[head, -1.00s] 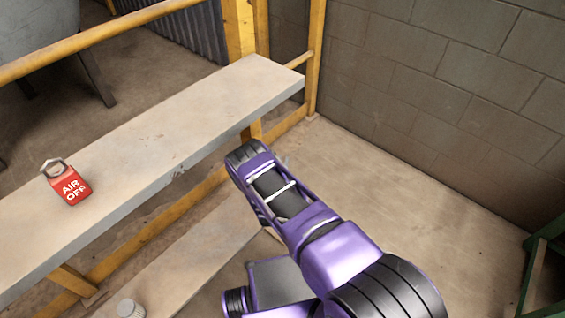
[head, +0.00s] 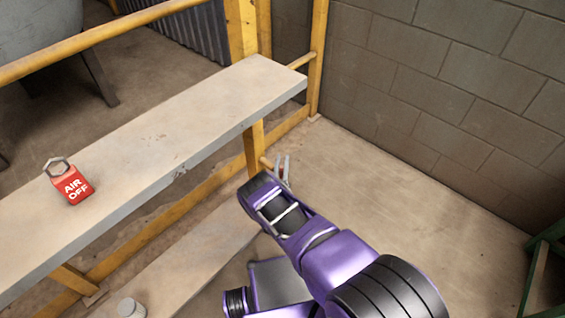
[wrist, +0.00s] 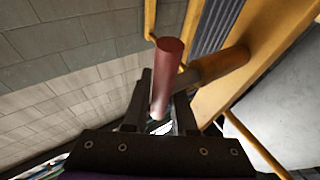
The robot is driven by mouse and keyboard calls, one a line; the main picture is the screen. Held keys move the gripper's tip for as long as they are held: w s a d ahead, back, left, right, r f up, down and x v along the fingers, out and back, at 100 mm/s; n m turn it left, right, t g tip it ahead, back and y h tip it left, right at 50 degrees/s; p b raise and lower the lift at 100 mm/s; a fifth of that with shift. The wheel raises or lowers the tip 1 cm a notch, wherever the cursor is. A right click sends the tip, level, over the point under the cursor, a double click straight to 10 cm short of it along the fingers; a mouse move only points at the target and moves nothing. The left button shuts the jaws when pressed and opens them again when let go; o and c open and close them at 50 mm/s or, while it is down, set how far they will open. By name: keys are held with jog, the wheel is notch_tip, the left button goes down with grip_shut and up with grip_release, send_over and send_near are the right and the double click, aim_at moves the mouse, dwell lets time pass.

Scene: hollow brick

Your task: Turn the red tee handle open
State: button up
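The red tee handle (wrist: 166,75) shows in the wrist view as a red bar, joined to a brownish-yellow stem (wrist: 215,66) that runs off to the right. My gripper (wrist: 163,95) has one dark finger on each side of the bar. The fingers stand apart, with a narrow gap beside the bar's lower end, and I see no clear grip. In the head view my gripper (head: 282,168) is just beyond the bench's right end, by a yellow post. A small bit of red handle (head: 281,173) shows between the fingers; the rest is hidden.
A long grey-topped bench (head: 190,130) runs along the left, with a red "AIR OFF" tag (head: 73,187) on it. Yellow rails and posts (head: 240,30) stand behind. A block wall (head: 450,80) closes the right side. The floor (head: 380,195) between wall and arm is clear.

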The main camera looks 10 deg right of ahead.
aim_at(281, 172)
jog(key=o, duration=0.3)
jog(key=shift+s, duration=0.1)
jog(key=v, duration=0.7)
jog(key=shift+s+a, duration=0.1)
jog(key=shift+s, duration=0.05)
